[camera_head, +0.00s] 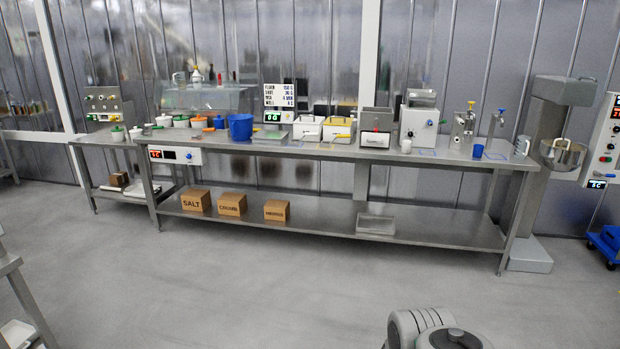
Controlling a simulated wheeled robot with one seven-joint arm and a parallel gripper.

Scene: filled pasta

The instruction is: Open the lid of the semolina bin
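Grey rounded parts of my own arm show at the bottom edge, far from the bench. My gripper is not in view.
The long steel bench (400,154) carries a blue bucket (240,127), a scale (271,135) and several machines. Cardboard boxes, including one marked salt (195,200), sit on its lower shelf. A tall mixer (545,150) stands at right. Open floor lies in front.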

